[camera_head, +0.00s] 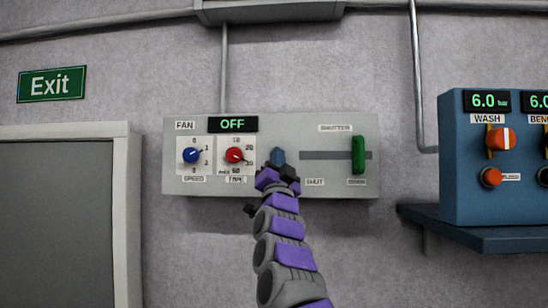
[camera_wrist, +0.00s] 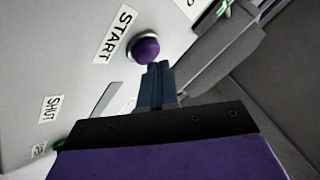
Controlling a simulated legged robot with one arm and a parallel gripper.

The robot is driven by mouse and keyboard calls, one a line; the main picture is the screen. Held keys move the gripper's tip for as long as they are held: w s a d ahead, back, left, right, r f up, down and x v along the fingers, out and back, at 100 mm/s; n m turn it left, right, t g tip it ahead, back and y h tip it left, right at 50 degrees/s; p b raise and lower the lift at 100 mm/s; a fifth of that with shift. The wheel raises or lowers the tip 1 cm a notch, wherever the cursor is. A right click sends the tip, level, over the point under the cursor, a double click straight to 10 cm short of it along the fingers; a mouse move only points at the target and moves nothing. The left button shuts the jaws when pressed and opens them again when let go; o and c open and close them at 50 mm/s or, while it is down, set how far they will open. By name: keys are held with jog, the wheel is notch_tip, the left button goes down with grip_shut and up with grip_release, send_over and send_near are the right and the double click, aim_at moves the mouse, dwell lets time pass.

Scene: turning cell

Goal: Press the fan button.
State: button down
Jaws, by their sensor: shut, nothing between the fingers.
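The fan panel (camera_head: 340,123) is a pale grey box on the wall with a FAN label. Its display (camera_head: 233,124) reads OFF. A round purple button (camera_wrist: 147,48) in a metal ring, with a START label (camera_wrist: 116,34) beside it, shows in the wrist view. In the head view my arm hides the button. My gripper (camera_head: 278,155) is in front of the panel, right of the red knob. In the wrist view my gripper (camera_wrist: 159,66) is shut and empty, its tips right by the button's lower edge. I cannot tell whether they touch.
A blue speed knob (camera_head: 190,156) and a red timer knob (camera_head: 234,155) sit left of my gripper. A green shutter handle (camera_head: 358,155) stands at the slot's right end. A blue wash unit (camera_head: 463,195) is on a shelf at right. A conduit (camera_head: 224,70) runs above the panel.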

jog(key=shift+w+a, duration=0.1)
jog(key=shift+w, duration=0.25)
dwell(0.7)
jog(key=shift+s+a+b, duration=0.2)
jog(key=shift+s+b, duration=0.2)
jog(key=shift+s, duration=0.45)
jog(key=shift+f, duration=0.1)
jog(key=s+b, duration=0.2)
jog(key=s, duration=0.3)
jog(key=shift+a+b, duration=0.1)
jog(key=shift+b, duration=0.2)
